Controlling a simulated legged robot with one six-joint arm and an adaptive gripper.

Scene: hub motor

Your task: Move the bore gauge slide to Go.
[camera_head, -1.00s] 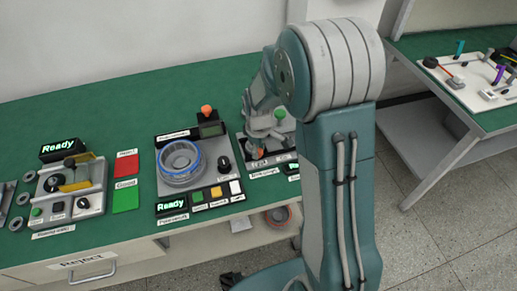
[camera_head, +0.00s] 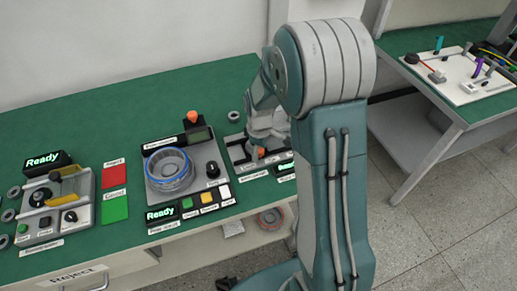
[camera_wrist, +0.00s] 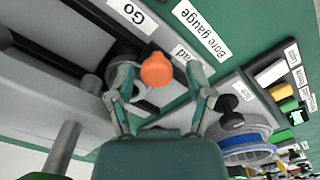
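The bore gauge slide has an orange knob (camera_wrist: 157,70), which sits between my gripper's fingers in the wrist view with a gap to each side. The knob also shows small under my arm in the head view (camera_head: 258,153). My gripper (camera_wrist: 161,76) is open around it. The "Go" label (camera_wrist: 132,12) is at the upper left in the wrist view, beside the "Bore gauge" label (camera_wrist: 201,31). A "Load" label, partly covered, is close to the right finger. Much of the bore gauge station is hidden behind my arm in the head view.
Left of the bore gauge is a station with a blue-ringed hub motor (camera_head: 169,170), a black knob (camera_head: 213,170) and coloured buttons. Green (camera_head: 115,210) and red (camera_head: 114,175) pads lie further left. A second bench (camera_head: 440,70) stands at the right, across open floor.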

